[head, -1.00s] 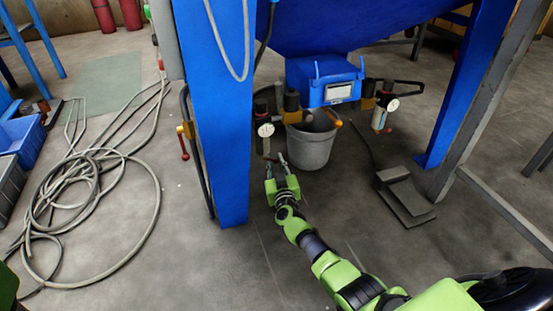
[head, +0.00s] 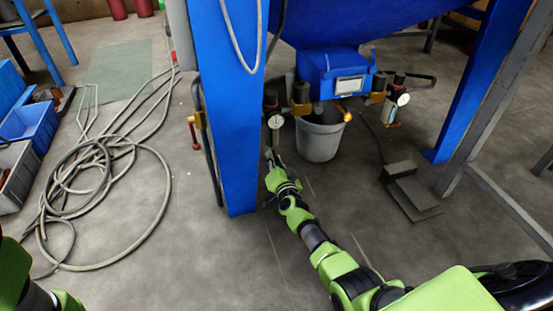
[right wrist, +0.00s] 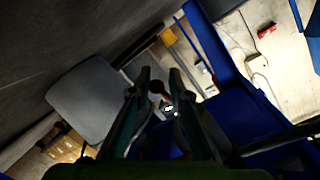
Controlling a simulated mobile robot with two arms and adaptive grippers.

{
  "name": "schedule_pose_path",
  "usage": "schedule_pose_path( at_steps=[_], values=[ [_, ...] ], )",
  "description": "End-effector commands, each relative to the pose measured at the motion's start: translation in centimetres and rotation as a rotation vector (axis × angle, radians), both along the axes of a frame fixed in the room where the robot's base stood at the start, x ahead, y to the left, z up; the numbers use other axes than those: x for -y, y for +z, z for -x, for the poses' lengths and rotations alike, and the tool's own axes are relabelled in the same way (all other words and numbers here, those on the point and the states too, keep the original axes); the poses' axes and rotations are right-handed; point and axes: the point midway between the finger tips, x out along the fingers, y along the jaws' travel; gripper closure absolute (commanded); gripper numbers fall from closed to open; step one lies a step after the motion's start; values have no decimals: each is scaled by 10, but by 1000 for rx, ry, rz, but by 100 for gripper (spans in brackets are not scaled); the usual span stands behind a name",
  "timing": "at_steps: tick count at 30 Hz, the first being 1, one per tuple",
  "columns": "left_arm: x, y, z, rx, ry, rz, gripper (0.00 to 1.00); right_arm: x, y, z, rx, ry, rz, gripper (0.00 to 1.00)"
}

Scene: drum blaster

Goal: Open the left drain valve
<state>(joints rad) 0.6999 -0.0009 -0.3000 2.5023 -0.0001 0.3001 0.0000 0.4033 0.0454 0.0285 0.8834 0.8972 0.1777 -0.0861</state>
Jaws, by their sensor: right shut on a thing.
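The left filter unit with its round white gauge (head: 276,121) hangs beside the blue leg, below the blue hopper. My right gripper (head: 269,153) reaches up to its lower end, and its fingers look close together. In the right wrist view, the fingers of my right gripper (right wrist: 160,77) stand on either side of a small dark round knob on a reddish stem, the left drain valve (right wrist: 157,87). The gripper is shut on it. How far the valve is turned cannot be told. In the head view the gripper hides the valve. My left gripper is out of view.
A grey bucket (head: 320,137) stands just right of the gripper. The blue leg (head: 231,110) is close on the left. A second gauge (head: 403,99) hangs farther right. A foot pedal (head: 410,190) and a coiled hose (head: 100,200) lie on the floor.

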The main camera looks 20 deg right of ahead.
Motion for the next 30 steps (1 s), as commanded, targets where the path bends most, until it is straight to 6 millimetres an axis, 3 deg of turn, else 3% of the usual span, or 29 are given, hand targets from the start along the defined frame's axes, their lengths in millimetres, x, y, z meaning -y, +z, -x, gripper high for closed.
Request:
schedule_pose_path(
  at_steps=[1,12,26,27,29,30],
  values=[
    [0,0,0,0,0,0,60,6,10,-4,24,-14,-25,100],
    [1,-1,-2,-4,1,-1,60,3,10,-4,39,-16,-146,100],
    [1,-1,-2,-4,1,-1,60,4,10,-4,41,-17,-157,100],
    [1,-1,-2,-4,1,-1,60,4,10,-4,41,-17,-156,74],
    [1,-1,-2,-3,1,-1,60,3,10,-4,40,-15,-156,62],
    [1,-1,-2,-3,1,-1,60,2,9,-4,38,-14,-157,62]
  ],
)
